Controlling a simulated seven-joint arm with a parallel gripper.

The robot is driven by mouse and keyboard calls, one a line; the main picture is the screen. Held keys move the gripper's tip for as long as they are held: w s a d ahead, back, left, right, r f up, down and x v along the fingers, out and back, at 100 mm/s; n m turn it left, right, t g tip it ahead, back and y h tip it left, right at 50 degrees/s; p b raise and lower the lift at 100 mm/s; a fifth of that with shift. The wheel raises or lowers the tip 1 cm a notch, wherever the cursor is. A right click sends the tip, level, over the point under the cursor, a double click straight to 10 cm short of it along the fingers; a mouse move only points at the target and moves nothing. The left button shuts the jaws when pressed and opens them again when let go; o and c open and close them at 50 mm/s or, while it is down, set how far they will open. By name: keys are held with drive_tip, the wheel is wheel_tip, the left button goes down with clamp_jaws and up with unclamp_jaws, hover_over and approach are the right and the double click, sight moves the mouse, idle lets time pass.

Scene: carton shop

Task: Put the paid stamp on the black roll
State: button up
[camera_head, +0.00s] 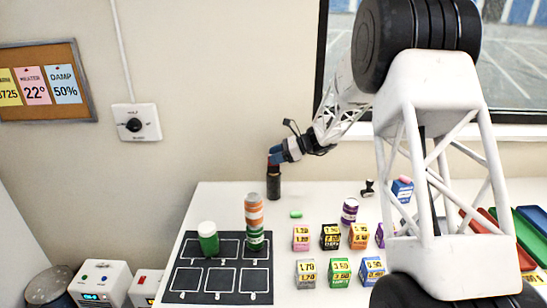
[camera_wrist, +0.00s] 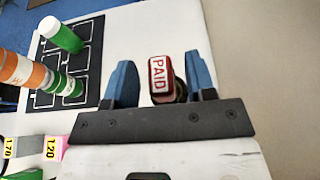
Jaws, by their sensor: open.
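The black roll (camera_head: 273,185) stands upright near the back edge of the white table in the head view. The paid stamp (camera_wrist: 159,74), a red-and-white block marked PAID, shows between my fingers in the wrist view. A dark shape just behind the stamp (camera_wrist: 181,90) looks like the roll or the stamp's lower part. My gripper (camera_head: 274,158) is at the roll's top, its blue fingers apart on either side of the stamp, with a gap at each side. The stamp appears to rest on the roll; the contact itself is hidden.
A black mat (camera_head: 195,285) with marked squares holds a green, white-capped jar (camera_head: 208,238) and a striped stack of rolls (camera_head: 254,220). Several small priced cartons (camera_head: 330,236) stand in rows to the right. A black-handled stamp (camera_head: 367,188) and a green piece (camera_head: 296,214) lie nearby.

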drive_tip(key=v, duration=1.1)
drive_tip(key=shift+s+d+r, duration=0.1)
idle(0.5)
drive_tip(key=s+r+n+h, duration=0.2)
drive_tip(key=s+r+n, duration=0.1)
drive_tip(key=s, duration=0.7)
drive_tip(key=s+r+n+h, duration=0.3)
drive_tip(key=s, duration=0.6)
drive_tip(key=s+r+n+h, duration=0.2)
drive_tip(key=s+r, duration=0.2)
drive_tip(key=s, duration=0.6)
drive_tip(key=s+d+f+n+t+h, duration=0.1)
drive_tip(key=s+d+n+h, duration=0.1)
drive_tip(key=s, duration=0.7)
drive_tip(key=s+d+f+n+h, duration=0.1)
drive_tip(key=s+n, duration=0.3)
drive_tip(key=s, duration=0.6)
drive_tip(key=s+d+f+n+t+h, duration=0.1)
drive_tip(key=s+d+n+h, duration=0.2)
drive_tip(key=s, duration=0.6)
drive_tip(key=shift+s+d+f+n+t+h, duration=0.2)
drive_tip(key=shift+f+n+t+h, duration=0.1)
drive_tip(key=shift+f+n, duration=0.1)
